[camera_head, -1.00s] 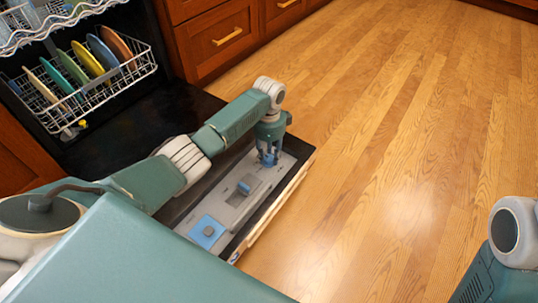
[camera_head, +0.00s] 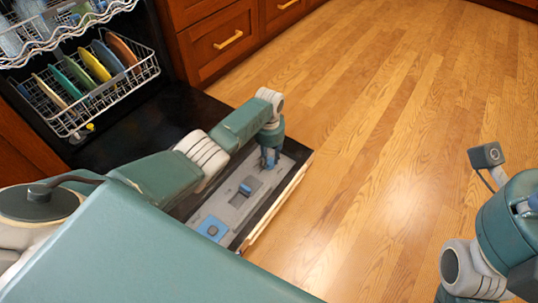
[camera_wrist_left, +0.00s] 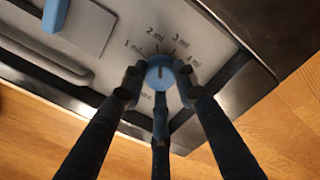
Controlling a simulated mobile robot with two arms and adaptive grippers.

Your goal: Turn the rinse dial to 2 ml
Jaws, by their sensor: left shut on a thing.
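The rinse dial is a small round blue knob (camera_wrist_left: 160,71) on the grey dispenser panel (camera_wrist_left: 102,58) in the left wrist view. Printed marks from 1 ml to 4 ml curve around its upper side. A dark line on the knob runs roughly up and down in the picture, its upper end toward the 2 ml mark; the exact setting is hard to tell. My left gripper (camera_head: 269,160) points down at the far end of the panel, its fingers shut around the knob. In the head view the gripper largely hides the knob. My right gripper is out of view.
The dishwasher door (camera_head: 155,125) lies open with the dispenser in it. A blue latch (camera_head: 246,188) and a blue square cap (camera_head: 213,229) sit nearer on the panel. A lower rack (camera_head: 112,92) of plates stands at the back left. The wooden floor (camera_head: 400,130) is clear.

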